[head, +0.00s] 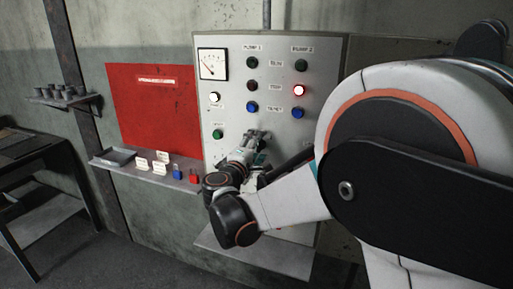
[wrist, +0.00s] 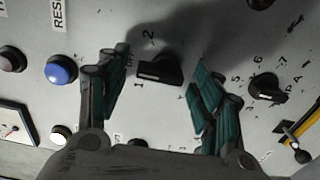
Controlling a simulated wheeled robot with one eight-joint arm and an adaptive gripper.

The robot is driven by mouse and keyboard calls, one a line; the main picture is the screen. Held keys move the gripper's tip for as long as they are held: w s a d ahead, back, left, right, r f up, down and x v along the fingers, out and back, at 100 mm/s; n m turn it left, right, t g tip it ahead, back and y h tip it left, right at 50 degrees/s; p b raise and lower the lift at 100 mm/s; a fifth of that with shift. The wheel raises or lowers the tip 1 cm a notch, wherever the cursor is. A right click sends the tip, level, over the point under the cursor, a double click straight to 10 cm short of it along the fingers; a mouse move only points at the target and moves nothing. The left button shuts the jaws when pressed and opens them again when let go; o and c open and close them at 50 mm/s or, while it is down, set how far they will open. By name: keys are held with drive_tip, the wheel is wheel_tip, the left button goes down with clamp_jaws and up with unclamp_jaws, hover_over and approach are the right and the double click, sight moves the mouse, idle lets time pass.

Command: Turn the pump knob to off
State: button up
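My gripper (head: 258,136) is at the lower middle of the grey control panel (head: 320,75) in the head view. In the wrist view my gripper (wrist: 160,92) is open, with one teal-padded finger on each side of a black knob (wrist: 160,70). The fingers look apart from the knob. I cannot read which knob belongs to the pump.
The panel carries a gauge (head: 212,64), a lit red lamp (head: 299,91), a blue button (wrist: 61,69) and several other buttons. A shelf (head: 140,170) with padlocks and tags is left of the panel. A yellow-and-black part (wrist: 300,128) shows at right in the wrist view.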

drive_tip(key=v, duration=1.2)
